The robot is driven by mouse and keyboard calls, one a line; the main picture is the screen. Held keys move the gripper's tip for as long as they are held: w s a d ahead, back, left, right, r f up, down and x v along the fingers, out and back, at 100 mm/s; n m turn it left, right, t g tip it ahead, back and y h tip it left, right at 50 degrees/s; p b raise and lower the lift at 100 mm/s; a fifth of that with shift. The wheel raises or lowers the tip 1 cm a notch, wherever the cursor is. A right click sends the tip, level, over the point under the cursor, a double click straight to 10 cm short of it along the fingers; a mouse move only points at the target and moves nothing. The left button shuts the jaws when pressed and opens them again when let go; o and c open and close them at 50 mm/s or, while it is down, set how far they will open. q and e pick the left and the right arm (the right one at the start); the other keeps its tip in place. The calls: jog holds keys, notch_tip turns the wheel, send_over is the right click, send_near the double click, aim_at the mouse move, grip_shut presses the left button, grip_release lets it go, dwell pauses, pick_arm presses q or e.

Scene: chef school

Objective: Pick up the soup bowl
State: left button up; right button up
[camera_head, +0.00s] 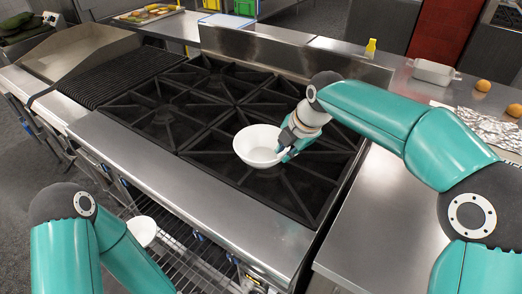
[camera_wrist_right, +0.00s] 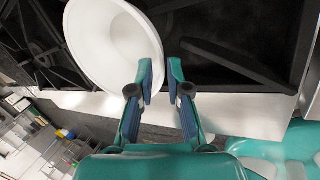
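The soup bowl (camera_head: 257,144) is white and stands upright on the black grates of the stove, near the stove's front right part. My right gripper (camera_head: 286,152) is at the bowl's right side in the head view, at its rim. In the right wrist view, the bowl (camera_wrist_right: 105,42) fills the upper left and its rim reaches the tips of my right gripper (camera_wrist_right: 160,75). The two fingers are apart there, with a gap between them. I cannot tell whether a finger touches the rim. My left arm shows at the lower left of the head view; its gripper is out of view.
The stove grates (camera_head: 205,95) around the bowl are otherwise empty. A steel counter (camera_head: 385,215) lies to the right, with crumpled foil (camera_head: 488,127) further back. A yellow bottle (camera_head: 370,48) stands behind the stove. A white dish (camera_head: 142,231) is low by the wire shelf.

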aim_at(274, 165)
jog(key=shift+p+x, duration=0.55)
jog(key=shift+x, duration=2.7)
jog(key=shift+a, duration=0.15)
grip_shut()
jog(key=shift+w+r, duration=0.1)
